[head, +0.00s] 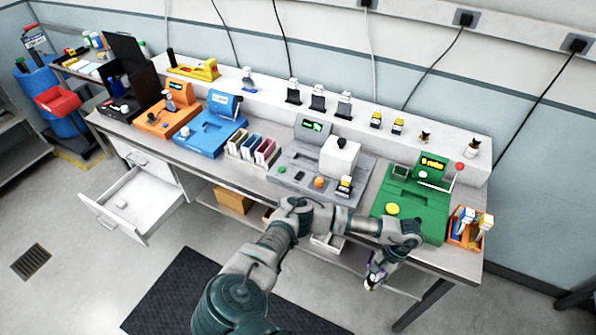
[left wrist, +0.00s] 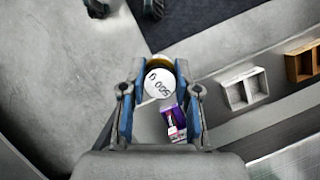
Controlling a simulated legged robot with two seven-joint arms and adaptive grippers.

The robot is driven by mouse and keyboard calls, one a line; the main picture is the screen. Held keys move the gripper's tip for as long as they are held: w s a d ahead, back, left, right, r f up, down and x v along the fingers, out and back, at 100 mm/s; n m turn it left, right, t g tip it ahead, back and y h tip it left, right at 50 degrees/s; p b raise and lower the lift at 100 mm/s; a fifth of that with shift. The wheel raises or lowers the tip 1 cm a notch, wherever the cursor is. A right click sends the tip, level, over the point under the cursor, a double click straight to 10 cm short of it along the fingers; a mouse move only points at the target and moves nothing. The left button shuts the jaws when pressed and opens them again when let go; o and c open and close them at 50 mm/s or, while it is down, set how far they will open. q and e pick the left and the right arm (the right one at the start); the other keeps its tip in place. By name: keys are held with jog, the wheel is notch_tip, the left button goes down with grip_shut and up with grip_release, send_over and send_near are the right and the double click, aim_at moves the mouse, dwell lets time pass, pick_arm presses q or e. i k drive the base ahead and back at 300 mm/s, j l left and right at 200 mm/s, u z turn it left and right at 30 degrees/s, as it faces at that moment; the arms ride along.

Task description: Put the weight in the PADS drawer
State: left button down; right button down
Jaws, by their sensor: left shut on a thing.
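The weight (left wrist: 158,83) has a round white face marked 500 G and a brassy rim in the left wrist view. It sits between the blue-sided fingers of my left gripper (left wrist: 160,92), which is shut on it. In the head view my left gripper (head: 376,276) hangs low in front of the bench's right part, by the green unit; the weight is hard to make out there. No PADS label is readable. My right gripper is out of view.
The bench carries a green unit (head: 410,205), a grey unit (head: 300,172), blue and orange units, and an orange bin (head: 467,228). A purple-pink item (left wrist: 174,124) shows between my fingers; I cannot tell its distance. Open trays (left wrist: 243,89) sit at right. Floor before the drawer is clear.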

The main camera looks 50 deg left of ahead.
aim_at(142, 218)
jog(key=j+u, duration=0.15)
jog(key=u, duration=0.3)
jog(key=j+u, duration=0.15)
jog(key=u, duration=0.3)
jog(key=k, duration=0.05)
